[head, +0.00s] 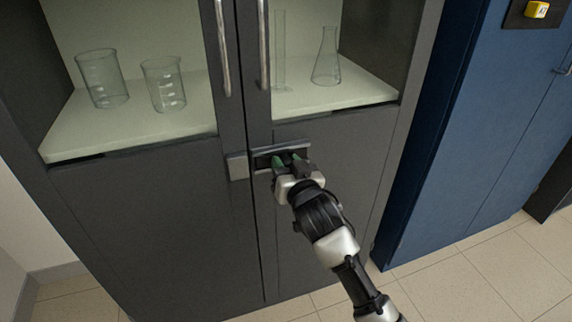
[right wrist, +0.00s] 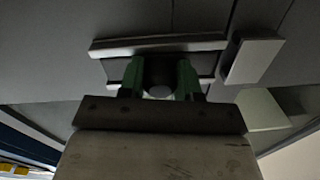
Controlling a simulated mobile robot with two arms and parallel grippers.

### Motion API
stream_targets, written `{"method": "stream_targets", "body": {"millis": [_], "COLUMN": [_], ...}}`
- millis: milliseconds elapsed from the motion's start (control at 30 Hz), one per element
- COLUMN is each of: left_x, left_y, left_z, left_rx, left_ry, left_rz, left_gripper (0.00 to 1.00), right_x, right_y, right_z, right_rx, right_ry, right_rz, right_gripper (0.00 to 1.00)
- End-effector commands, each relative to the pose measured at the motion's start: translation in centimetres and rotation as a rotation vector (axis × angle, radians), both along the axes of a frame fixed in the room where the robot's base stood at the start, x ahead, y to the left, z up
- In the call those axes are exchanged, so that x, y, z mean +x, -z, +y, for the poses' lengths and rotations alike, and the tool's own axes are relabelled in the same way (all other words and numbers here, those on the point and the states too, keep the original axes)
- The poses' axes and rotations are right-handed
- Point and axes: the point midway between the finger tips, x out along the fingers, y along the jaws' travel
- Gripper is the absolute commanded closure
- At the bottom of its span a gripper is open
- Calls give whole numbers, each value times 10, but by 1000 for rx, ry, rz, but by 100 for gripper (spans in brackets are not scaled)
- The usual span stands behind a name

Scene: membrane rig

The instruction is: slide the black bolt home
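The black bolt (head: 263,163) lies level in a grey guide (head: 282,148) on the right cabinet door. A pale grey catch block (head: 237,166) sits just left of the guide, on the left door. In the right wrist view the block (right wrist: 253,60) is on the right, and the dark bolt (right wrist: 115,69) lies between the guide's rails. My right gripper (head: 287,162) is at the guide. My left gripper is not in view.
Two upright door handles (head: 222,48) rise above the bolt. Beakers (head: 164,84) and a flask (head: 326,57) stand behind the upper door panels. A blue cabinet (head: 470,130) stands to the right. Tiled floor (head: 480,270) is clear in front of it.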

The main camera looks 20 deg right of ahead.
Motion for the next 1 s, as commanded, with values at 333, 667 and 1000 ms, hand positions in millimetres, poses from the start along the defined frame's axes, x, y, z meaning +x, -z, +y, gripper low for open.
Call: {"method": "stream_targets", "body": {"millis": [333, 667, 1000], "left_x": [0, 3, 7], "left_y": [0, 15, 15], "left_z": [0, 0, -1], "left_rx": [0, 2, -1], "left_ry": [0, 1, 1], "left_rz": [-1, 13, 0], "left_gripper": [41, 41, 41], "right_x": [0, -2, -2], "right_y": [0, 0, 0], "right_z": [6, 48, 51], "right_rx": [2, 2, 2], "right_ry": [0, -1, -4], "right_rz": [1, 1, 0], "right_gripper": [100, 100, 64]}}
